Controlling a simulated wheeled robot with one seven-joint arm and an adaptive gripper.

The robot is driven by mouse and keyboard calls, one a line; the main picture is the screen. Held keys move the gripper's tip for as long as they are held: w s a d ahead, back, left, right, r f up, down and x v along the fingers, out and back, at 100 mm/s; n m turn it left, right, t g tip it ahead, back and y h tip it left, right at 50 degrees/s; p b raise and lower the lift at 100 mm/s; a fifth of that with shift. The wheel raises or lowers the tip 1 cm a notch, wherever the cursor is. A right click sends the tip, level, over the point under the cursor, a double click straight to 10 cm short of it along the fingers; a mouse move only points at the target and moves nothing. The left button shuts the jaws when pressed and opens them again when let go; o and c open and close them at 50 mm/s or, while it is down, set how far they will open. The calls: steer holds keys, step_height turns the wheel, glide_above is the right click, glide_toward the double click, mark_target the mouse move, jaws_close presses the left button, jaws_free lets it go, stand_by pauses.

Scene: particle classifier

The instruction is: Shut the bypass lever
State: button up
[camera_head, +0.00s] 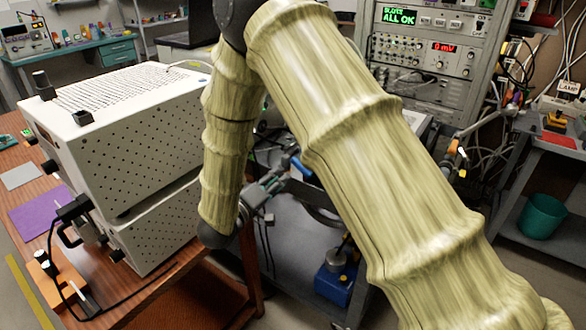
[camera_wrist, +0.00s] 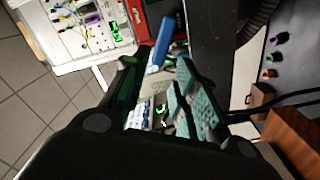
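My gripper (camera_wrist: 158,78) shows in the wrist view with its two fingers apart and nothing held between them. In the head view, my gripper (camera_head: 266,188) is partly hidden by my arm and hangs over the dark cart. A blue bar-shaped handle (camera_wrist: 163,42) lies ahead of the fingertips in the wrist view, beside a red part. A blue piece also shows in the head view (camera_head: 303,167), just right of my gripper. Whether it is the same handle, or the bypass lever, I cannot tell. No lever is clearly labelled.
A white perforated box (camera_head: 150,150) stands on the wooden table (camera_head: 190,268) at the left. My arm hides much of the middle. An instrument rack (camera_head: 440,50) stands behind. A pipe with an orange piece (camera_head: 453,146) is at the right. A blue box (camera_head: 333,286) sits low on the cart.

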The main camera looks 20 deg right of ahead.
mark_target(295, 165)
steer(key=x, duration=0.7)
steer(key=shift+w+d+p, duration=0.25)
steer(key=shift+d+p, duration=0.05)
steer(key=shift+d, duration=0.05)
jaws_close()
